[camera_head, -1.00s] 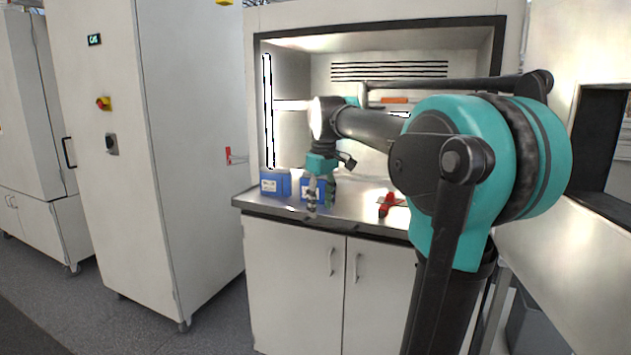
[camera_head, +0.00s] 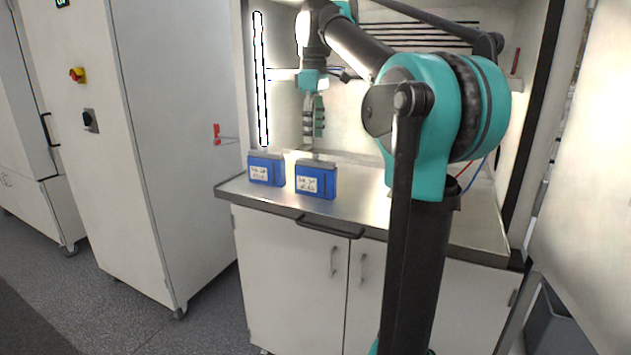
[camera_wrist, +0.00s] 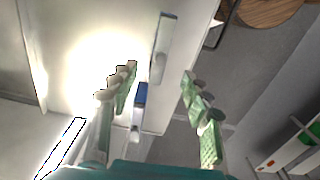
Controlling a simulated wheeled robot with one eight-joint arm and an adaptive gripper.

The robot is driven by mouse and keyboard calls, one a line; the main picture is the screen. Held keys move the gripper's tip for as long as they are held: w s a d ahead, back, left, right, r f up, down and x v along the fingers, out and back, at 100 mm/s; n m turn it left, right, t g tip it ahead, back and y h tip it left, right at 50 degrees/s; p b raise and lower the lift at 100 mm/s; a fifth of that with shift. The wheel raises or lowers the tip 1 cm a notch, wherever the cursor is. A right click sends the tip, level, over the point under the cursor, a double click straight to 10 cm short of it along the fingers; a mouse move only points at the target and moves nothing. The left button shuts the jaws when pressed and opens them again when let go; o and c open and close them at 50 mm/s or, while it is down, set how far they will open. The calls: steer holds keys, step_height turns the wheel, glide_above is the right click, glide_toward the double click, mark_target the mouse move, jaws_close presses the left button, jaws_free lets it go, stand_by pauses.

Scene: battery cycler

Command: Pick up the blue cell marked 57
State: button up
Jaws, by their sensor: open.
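Two blue cells with white handwritten labels stand upright on the steel counter in the head view: a left blue cell (camera_head: 266,170) and a right blue cell (camera_head: 316,180). The writing is too small to tell which is marked 57. My gripper (camera_head: 314,138) points down, empty, above and slightly behind the right cell, apart from it. In the wrist view my gripper (camera_wrist: 158,76) has its green-padded fingers spread wide. A blue block (camera_wrist: 140,95), seemingly one cell from above, shows between them, nearer the left finger; I cannot tell which cell.
The steel counter (camera_head: 232,190) has a dark handle (camera_head: 330,228) at its front edge. A cabinet wall with slots stands behind, and a bright light strip (camera_head: 260,80) is at left. A tall white cabinet (camera_head: 170,150) stands left. The counter left of the cells has little room.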

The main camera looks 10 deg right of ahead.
mark_target(315, 166)
step_height(315, 166, down, 13)
steer(key=shift+s+d+r, duration=0.15)
stand_by(0.4)
steer(key=shift+c, duration=0.4)
jaws_close()
steer(key=shift+r, duration=0.1)
